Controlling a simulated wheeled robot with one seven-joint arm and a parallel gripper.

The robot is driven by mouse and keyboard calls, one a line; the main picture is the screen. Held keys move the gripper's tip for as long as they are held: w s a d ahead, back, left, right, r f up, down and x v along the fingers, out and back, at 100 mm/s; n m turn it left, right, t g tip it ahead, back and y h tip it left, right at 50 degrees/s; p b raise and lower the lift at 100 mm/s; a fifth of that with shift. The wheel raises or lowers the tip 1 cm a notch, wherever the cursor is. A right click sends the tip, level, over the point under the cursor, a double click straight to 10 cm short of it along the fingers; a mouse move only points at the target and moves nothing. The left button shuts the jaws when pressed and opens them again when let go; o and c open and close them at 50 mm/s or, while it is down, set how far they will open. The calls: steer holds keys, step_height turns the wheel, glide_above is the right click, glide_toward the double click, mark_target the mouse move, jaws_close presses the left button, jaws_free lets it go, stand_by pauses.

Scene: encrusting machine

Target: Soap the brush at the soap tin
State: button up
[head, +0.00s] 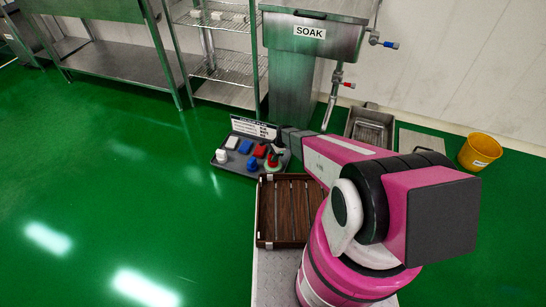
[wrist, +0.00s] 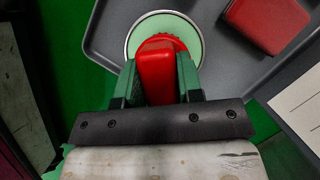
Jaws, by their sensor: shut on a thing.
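The red brush (wrist: 155,68) is held between the dark green fingers of my gripper (wrist: 160,84), which is shut on it. The soap tin (wrist: 136,32), a round tin with a pale metal rim and light green soap, lies just beyond the fingers in the wrist view. The brush end overlaps the tin's face; the brush hides part of the soap, and I cannot tell whether they touch. In the head view the soap tin (head: 272,170) is at the right end of the grey tray (head: 234,167), with my gripper (head: 275,152) over it.
The tray also holds a red block (head: 260,151), blue blocks and a white piece (head: 221,156); a sign stands behind it. A slatted brown crate (head: 263,215) is in front. A SOAK sink (head: 318,55) stands behind, a yellow bucket (head: 480,151) at right. Green floor at left is clear.

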steer(key=shift+f, duration=0.55)
stand_by(1.3)
steer(key=shift+r, duration=3.6)
steer(key=shift+r, duration=0.1)
